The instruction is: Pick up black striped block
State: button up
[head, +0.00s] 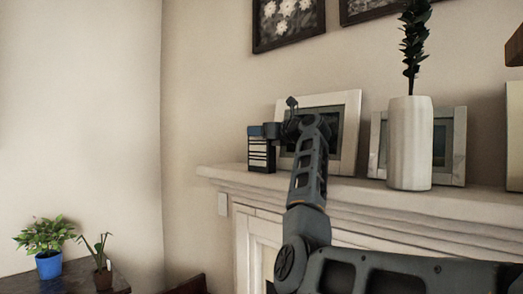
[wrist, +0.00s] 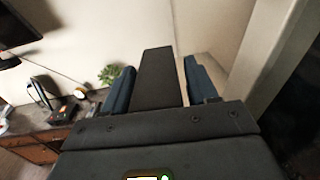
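The black striped block (head: 262,156), dark with pale bands, stands upright at the left end of the white mantel shelf (head: 380,194). My gripper (head: 263,131) is at the block's top, coming from the right; a bluish finger shows there. In the wrist view, a plain dark face of the block (wrist: 158,80) lies between the two blue fingers of my gripper (wrist: 159,63). A narrow gap shows between the block and the right finger, and a slimmer one at the left. The fingers look open around the block. The block's lower end is hidden in the wrist view.
A framed picture (head: 346,106) leans right behind my gripper. A white vase (head: 410,145) with a dark plant and another frame (head: 460,150) stand farther right. Left of the mantel is open space, with a lower dark table (head: 68,280) holding potted plants.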

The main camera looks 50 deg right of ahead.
grip_shut()
dwell(0.3)
jog(key=shift+r, duration=0.2)
